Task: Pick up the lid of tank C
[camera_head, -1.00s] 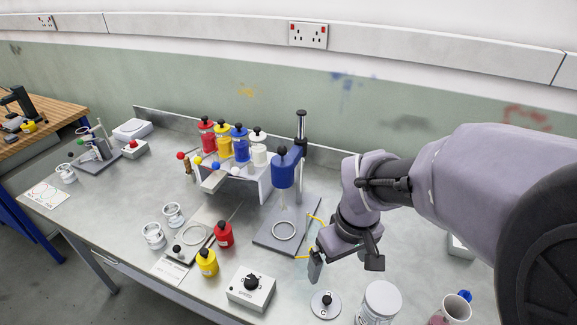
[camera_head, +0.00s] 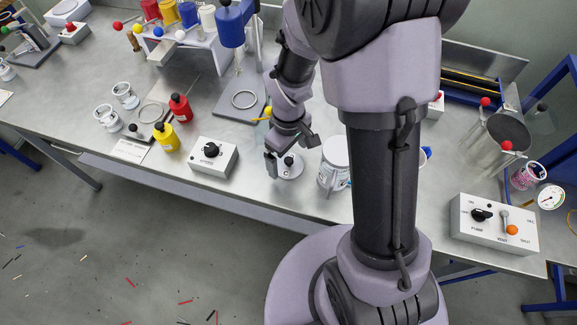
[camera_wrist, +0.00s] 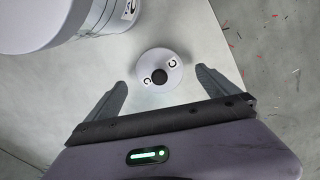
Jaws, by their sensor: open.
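The lid of tank C is a round white disc (camera_wrist: 147,65) with a black knob and "C" marks. It lies flat on the bench. In the head view the lid (camera_head: 289,168) is near the bench's front edge, partly behind my gripper. My gripper (camera_head: 288,158) is open and empty, above the lid. In the wrist view my gripper (camera_wrist: 160,90) has its two fingers apart, with the lid ahead and between their lines. I cannot tell the exact height. A white tank (camera_head: 334,165) stands just right of the lid, and it also shows in the wrist view (camera_wrist: 50,22).
A white control box (camera_head: 213,157) with a black knob stands left of the lid. Yellow (camera_head: 166,137) and red (camera_head: 180,108) bottles are further left. A blue overhead stirrer (camera_head: 236,24) stands behind. A pump box (camera_head: 495,224) is at the right. The bench front edge is close.

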